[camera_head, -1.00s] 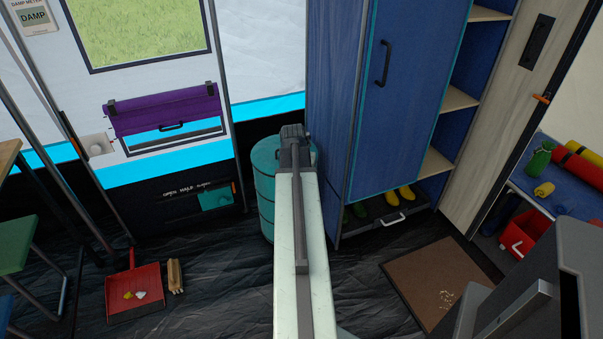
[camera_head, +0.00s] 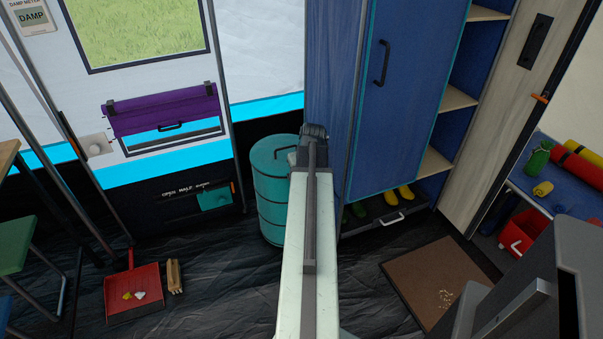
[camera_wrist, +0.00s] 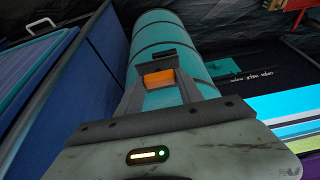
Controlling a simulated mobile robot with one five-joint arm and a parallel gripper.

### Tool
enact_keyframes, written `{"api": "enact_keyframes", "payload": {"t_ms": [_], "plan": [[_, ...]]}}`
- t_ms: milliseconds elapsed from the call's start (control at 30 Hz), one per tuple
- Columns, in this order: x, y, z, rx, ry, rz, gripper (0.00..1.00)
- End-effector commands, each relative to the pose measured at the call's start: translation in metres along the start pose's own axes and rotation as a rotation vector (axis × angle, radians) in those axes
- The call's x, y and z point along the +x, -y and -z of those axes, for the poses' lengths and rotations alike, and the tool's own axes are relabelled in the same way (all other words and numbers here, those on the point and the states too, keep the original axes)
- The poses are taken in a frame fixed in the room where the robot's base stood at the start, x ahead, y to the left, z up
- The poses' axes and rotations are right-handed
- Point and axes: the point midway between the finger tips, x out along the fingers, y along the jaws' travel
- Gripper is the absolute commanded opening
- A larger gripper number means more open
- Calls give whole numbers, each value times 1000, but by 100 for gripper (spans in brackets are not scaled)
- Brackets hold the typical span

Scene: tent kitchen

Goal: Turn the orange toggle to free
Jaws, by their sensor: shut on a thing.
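A small orange toggle (camera_head: 541,98) sticks out from the dark edge of the pale door frame at the right of the head view. Its marking is too small to read. My gripper (camera_wrist: 158,68) is far to the left of it, in front of the teal drum (camera_head: 270,190). In the wrist view the jaws are shut on an orange block (camera_wrist: 158,79), with the teal drum (camera_wrist: 153,28) behind. In the head view my arm hides the fingers and the block.
A tall blue cupboard (camera_head: 400,100) stands just right of my arm. A brown mat (camera_head: 435,275) lies before the door frame. A blue shelf with a red bin (camera_head: 518,237) is at the far right. A red dustpan (camera_head: 133,290) lies on the floor at left.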

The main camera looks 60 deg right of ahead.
Motion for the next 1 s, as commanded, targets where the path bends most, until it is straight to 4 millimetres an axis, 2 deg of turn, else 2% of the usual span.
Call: {"api": "enact_keyframes", "payload": {"t_ms": [433,467,500,533,867,1000], "plan": [[0,-2,-2,-9,7,0,3],[0,-2,-2,-9,7,0,49],[0,-2,-2,-9,6,0,60],[0,-2,-2,-9,6,0,65],[-2,-2,-1,-8,2,1,65],[-15,-1,0,-7,2,1,65]]}}
